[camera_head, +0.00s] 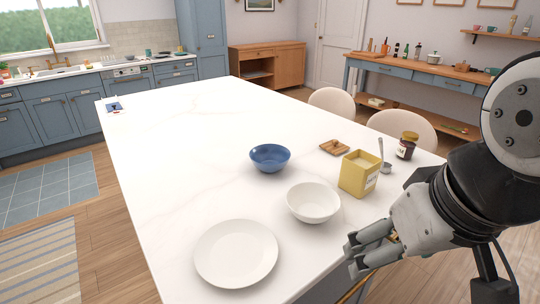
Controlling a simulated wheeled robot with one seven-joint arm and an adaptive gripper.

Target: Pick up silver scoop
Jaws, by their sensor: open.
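The silver scoop (386,168) is on the white table, close to the right side of a yellow box (359,173). Its small bowl is low and its thin handle points upward. My gripper (355,255) is in the lower right, nearer to me than the scoop and apart from it. Its fingers are open and point left, and nothing shows between them. The box hides no large part of the scoop.
A dark jar (406,148) stands just behind the scoop. A wooden piece (334,147), a blue bowl (270,157), a white bowl (313,202) and a white plate (236,252) are on the table (180,150). Its far left is mostly clear. Chairs (402,126) line the right edge.

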